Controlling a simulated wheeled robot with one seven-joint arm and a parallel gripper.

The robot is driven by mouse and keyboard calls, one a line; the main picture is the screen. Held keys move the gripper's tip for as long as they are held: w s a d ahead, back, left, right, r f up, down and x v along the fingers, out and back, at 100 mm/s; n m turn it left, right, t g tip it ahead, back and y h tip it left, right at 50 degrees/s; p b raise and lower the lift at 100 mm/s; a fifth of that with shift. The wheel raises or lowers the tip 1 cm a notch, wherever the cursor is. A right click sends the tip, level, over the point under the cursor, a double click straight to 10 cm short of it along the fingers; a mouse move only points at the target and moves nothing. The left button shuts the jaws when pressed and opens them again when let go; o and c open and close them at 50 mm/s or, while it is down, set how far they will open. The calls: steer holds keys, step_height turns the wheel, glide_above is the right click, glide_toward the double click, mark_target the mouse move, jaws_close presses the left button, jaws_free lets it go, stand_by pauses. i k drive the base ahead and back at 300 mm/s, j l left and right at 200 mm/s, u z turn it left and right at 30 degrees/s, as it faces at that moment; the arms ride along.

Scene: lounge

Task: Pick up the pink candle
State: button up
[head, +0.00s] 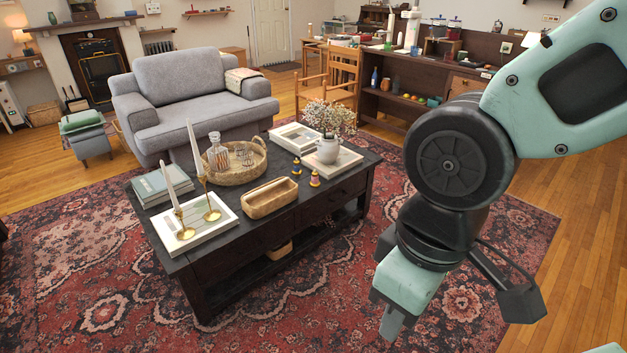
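Two tall, pale taper candles stand in gold holders on a white book or tray (190,240) at the left front of the dark coffee table (240,251). One candle (194,148) is farther back; the other (170,187) is nearer and to the left. Neither looks clearly pink.
The table also holds a wooden bowl (270,198), a woven tray (235,173) with a glass decanter (218,153), books (162,187) and a flower vase (327,150). A grey armchair (190,100) stands behind. The rug (300,310) in front is clear.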

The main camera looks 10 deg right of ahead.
mark_target(315, 182)
steer(key=i+u, duration=0.1)
steer(key=i, duration=0.55)
steer(key=i+u, duration=0.1)
steer(key=i, duration=0.5)
steer(key=i+l+u, duration=0.1)
steer(key=i, duration=0.55)
steer(key=i+l+u, duration=0.1)
steer(key=i, duration=0.5)
steer(key=l, duration=0.1)
